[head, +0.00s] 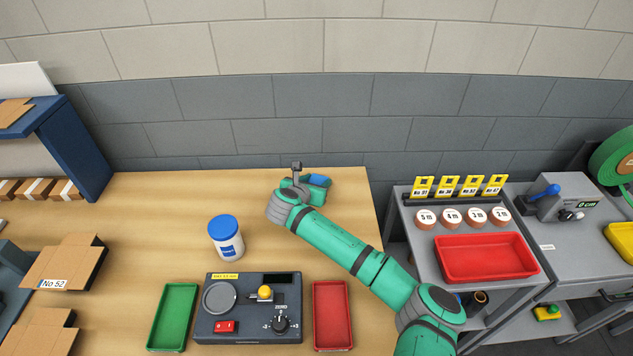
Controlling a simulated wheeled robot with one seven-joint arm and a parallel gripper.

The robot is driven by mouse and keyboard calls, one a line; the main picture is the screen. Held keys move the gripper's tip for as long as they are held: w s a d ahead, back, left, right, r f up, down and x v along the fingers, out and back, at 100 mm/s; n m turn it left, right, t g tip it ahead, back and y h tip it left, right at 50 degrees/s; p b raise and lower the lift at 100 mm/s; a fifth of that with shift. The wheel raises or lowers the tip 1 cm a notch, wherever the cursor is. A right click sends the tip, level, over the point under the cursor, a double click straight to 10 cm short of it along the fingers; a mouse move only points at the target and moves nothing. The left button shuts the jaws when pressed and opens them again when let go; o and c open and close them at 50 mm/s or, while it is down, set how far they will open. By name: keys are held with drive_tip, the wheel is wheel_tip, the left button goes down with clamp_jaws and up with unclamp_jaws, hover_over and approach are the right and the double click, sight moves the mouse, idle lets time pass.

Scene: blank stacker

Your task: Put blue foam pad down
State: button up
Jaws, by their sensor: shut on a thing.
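My arm reaches to the back right of the wooden table, and my gripper (316,187) is low over the tabletop near the back edge. A small patch of the blue foam pad (319,180) shows at the gripper, which is shut on it. My wrist and hand hide most of the pad and the fingertips. I cannot tell whether the pad touches the table.
A white tub with a blue lid (228,240) stands left of my arm. A control box (248,325) sits in front, between a green tray (173,315) and a red tray (333,315). Open cartons (66,262) are at left. A grey cart holds another red tray (487,258).

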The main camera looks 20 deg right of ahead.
drive_tip(key=shift+f, duration=0.15)
drive_tip(key=o, duration=1)
drive_tip(key=shift+r, duration=0.2)
drive_tip(key=v, duration=1.2)
drive_tip(key=shift+f, duration=0.1)
drive_tip(key=shift+d, duration=0.1)
